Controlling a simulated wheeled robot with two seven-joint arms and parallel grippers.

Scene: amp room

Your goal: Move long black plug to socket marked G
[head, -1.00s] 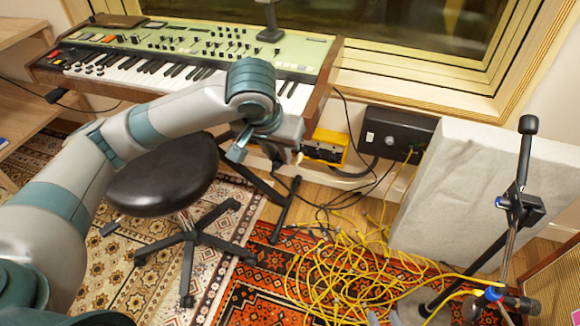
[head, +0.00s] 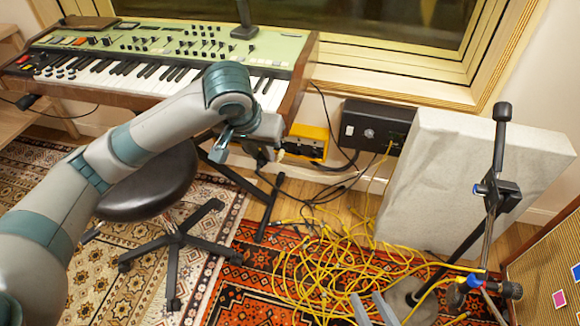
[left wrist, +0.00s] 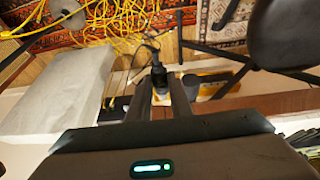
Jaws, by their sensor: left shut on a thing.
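My left gripper (head: 274,146) reaches in front of the keyboard's right end, beside a yellow box (head: 308,142) with dark sockets low on the wall. In the left wrist view my left gripper (left wrist: 160,98) is shut on a black plug (left wrist: 158,76), with a dark cord running from its far end. I cannot tell whether the plug touches a socket. No letter G can be read in either view. My right gripper (head: 368,300) shows at the bottom of the head view, its two fingers apart and empty.
A black wall box (head: 375,128) with cables is right of the yellow box. A pale padded panel (head: 470,180) leans further right. A microphone stand (head: 492,190), tangled yellow cables (head: 330,265) and a black stool (head: 150,190) crowd the floor. The keyboard (head: 150,60) stands behind.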

